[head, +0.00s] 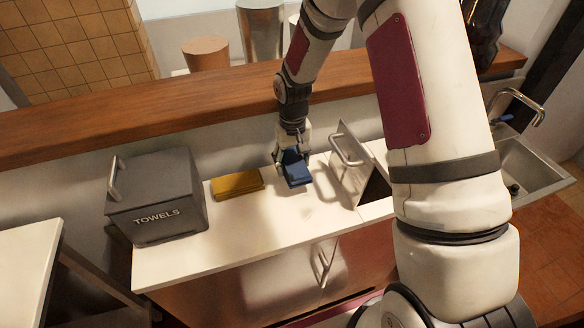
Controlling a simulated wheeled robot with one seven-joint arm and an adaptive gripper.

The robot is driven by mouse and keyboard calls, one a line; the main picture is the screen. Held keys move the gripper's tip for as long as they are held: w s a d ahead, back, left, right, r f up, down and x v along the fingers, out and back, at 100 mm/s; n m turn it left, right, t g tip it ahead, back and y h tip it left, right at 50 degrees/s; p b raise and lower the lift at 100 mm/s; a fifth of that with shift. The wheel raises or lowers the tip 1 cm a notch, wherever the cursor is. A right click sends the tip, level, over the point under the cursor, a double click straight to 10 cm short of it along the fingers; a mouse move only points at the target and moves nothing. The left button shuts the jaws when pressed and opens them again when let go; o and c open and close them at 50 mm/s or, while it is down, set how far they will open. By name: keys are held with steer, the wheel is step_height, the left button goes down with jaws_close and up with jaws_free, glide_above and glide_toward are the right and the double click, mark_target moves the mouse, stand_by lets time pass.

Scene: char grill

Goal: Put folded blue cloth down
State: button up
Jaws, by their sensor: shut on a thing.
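The folded blue cloth (298,175) is at the middle of the white counter (250,222), near its back. My gripper (291,160) comes down from above and is shut on the cloth's left and back part. The fingertips are partly hidden by the cloth. I cannot tell whether the cloth touches the counter or is held just above it.
A folded yellow cloth (237,183) lies left of the blue one. A dark box marked TOWELS (157,196) stands further left. A tilted metal lid with a handle (347,163) stands close on the right. A sink (528,165) is at far right. The counter's front is clear.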

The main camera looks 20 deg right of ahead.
mark_target(292, 169)
steer(key=shift+w, duration=0.3)
steer(key=shift+w+f, duration=0.15)
steer(key=shift+f, duration=0.2)
steer(key=shift+f+p, duration=0.5)
steer(key=shift+f, duration=0.95)
steer(key=shift+f, duration=0.15)
steer(key=o, duration=1.3)
